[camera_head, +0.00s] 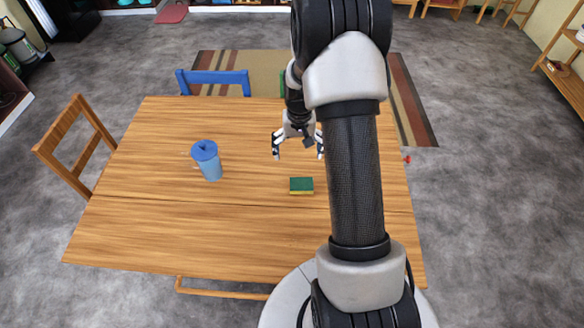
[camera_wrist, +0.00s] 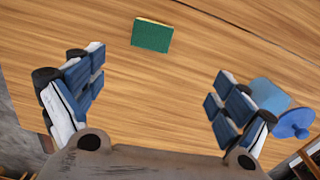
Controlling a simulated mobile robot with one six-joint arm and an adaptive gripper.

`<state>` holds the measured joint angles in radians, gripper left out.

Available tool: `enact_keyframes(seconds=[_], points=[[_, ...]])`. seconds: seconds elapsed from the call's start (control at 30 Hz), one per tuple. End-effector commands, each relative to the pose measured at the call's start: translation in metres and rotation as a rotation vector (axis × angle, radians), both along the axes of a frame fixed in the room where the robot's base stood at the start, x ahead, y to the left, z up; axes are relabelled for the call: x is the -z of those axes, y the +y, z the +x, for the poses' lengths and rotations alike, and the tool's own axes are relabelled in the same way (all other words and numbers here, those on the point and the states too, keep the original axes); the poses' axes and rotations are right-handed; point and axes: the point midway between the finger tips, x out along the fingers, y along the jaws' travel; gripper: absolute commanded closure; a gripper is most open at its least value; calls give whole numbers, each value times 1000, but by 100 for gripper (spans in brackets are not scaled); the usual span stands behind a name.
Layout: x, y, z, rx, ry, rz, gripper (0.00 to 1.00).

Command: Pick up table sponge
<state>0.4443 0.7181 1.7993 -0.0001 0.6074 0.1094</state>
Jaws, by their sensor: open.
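The sponge (camera_head: 301,186) is a small green and yellow block lying flat on the wooden table, green side up. In the wrist view the sponge (camera_wrist: 151,35) shows at the top, ahead of the fingers and a little left of the middle between them. My gripper (camera_head: 297,147) is above the table, on the far side of the sponge in the head view. In the wrist view my gripper (camera_wrist: 160,88) has its fingers wide apart with nothing between them. It is not touching the sponge.
A blue lidded cup (camera_head: 208,163) stands on the table (camera_head: 150,215), left of the sponge. In the wrist view the cup (camera_wrist: 270,97) shows behind the right finger. A wooden chair (camera_head: 75,145) and a blue chair (camera_head: 213,80) stand at the table's edges. The tabletop around the sponge is clear.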

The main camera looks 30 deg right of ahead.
Motion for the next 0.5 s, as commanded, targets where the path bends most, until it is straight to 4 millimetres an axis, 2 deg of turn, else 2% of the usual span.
enact_keyframes(seconds=[0.03,0.27,0.5], points=[[11,-5,-1,11,8,4,6],[45,-9,-2,24,18,9,6],[99,-9,-3,23,18,9,6]])
